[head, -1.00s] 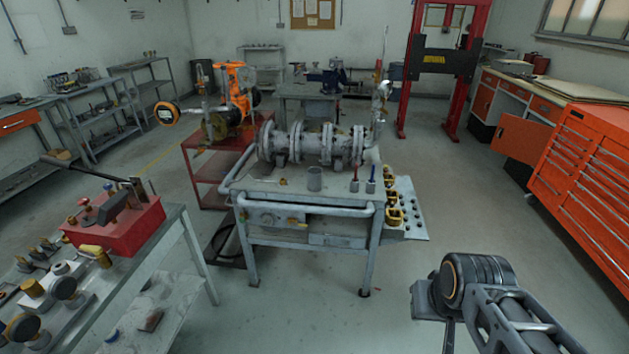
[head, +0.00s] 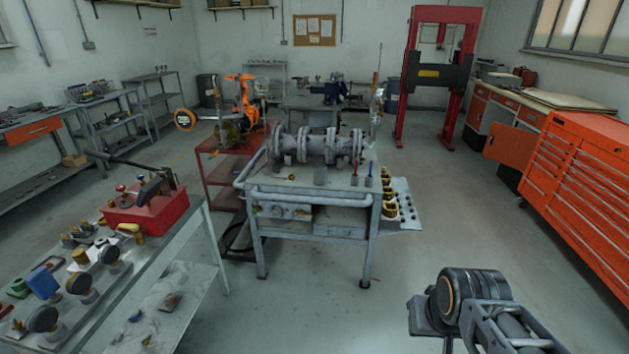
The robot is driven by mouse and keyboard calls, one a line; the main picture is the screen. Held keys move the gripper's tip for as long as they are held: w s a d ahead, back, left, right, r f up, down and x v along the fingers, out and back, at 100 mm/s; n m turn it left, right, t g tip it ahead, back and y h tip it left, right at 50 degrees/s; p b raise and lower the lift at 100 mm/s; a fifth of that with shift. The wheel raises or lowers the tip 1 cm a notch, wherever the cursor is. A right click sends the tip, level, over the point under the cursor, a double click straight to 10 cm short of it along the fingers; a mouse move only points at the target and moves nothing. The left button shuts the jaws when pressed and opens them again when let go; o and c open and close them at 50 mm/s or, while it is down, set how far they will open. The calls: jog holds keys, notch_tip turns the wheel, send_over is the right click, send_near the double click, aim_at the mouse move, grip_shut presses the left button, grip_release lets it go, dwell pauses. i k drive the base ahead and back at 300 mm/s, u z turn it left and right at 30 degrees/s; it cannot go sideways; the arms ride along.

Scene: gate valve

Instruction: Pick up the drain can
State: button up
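Part of my arm shows at the lower right, well apart from the can, with open floor between. My gripper's fingers are not seen.
A cart (head: 205,228) with a red box (head: 150,213) and several parts stands at the left. A red trolley (head: 222,170) is left of the workbench. An orange tool cabinet (head: 590,185) lines the right. The floor (head: 320,315) in front is clear.

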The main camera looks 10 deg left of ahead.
aim_at(320, 175)
jog(key=u, duration=0.6)
jog(key=i, duration=0.7)
jog(key=u, duration=0.8)
jog(key=i, duration=1.85)
jog(key=z, duration=0.9)
jog(key=i, duration=0.35)
jog(key=z, duration=0.3)
